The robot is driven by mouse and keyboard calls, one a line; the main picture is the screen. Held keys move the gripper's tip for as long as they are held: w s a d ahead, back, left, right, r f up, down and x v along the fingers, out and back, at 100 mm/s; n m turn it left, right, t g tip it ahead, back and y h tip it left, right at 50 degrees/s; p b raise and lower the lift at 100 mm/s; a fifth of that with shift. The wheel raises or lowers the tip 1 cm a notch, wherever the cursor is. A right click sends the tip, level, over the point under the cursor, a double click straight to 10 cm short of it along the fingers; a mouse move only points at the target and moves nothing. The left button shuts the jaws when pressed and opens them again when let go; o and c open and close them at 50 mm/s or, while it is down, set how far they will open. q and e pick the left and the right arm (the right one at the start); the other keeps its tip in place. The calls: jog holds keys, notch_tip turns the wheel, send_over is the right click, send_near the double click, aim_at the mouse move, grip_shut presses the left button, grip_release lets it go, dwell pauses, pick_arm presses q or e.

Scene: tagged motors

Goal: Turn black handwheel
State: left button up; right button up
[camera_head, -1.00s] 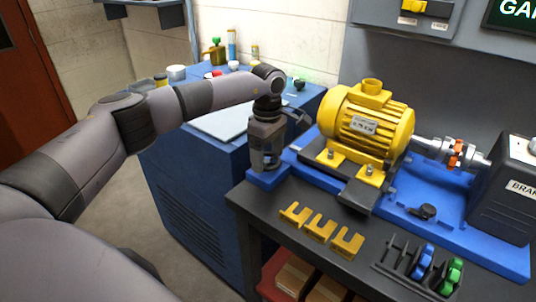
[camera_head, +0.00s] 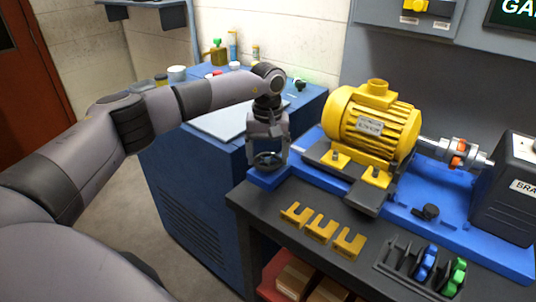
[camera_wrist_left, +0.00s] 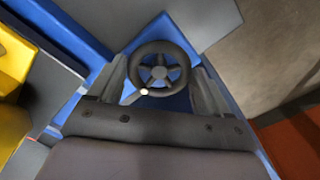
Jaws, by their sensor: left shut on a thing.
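The black handwheel (camera_head: 267,161) lies flat at the left end of the blue base plate (camera_head: 440,223). It has a round rim and several spokes. My left gripper (camera_head: 268,157) points down over it, with one finger on each side of the rim, and is shut on it. In the left wrist view the handwheel (camera_wrist_left: 160,72) sits between the two fingers of my left gripper (camera_wrist_left: 160,85), with a small bright spot on its lower rim. My right gripper is in neither view.
A yellow motor (camera_head: 372,125) stands right of the handwheel, its shaft running to a dark box (camera_head: 508,195). Yellow forked pieces (camera_head: 321,230) and a rack with blue and green items (camera_head: 420,265) lie at the front. A blue cabinet (camera_head: 195,185) stands on the left.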

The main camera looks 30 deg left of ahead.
aim_at(267, 160)
pick_arm(q)
jog(key=m, duration=0.4)
jog(key=shift+a+r+m, duration=0.1)
jog(key=shift+r+m, duration=0.05)
jog(key=shift+m, duration=1.85)
jog(key=shift+w, duration=0.1)
jog(key=o, duration=1)
notch_tip(267, 160, up, 7)
jog(key=shift+r+b, duration=0.1)
jog(key=shift+b, duration=0.45)
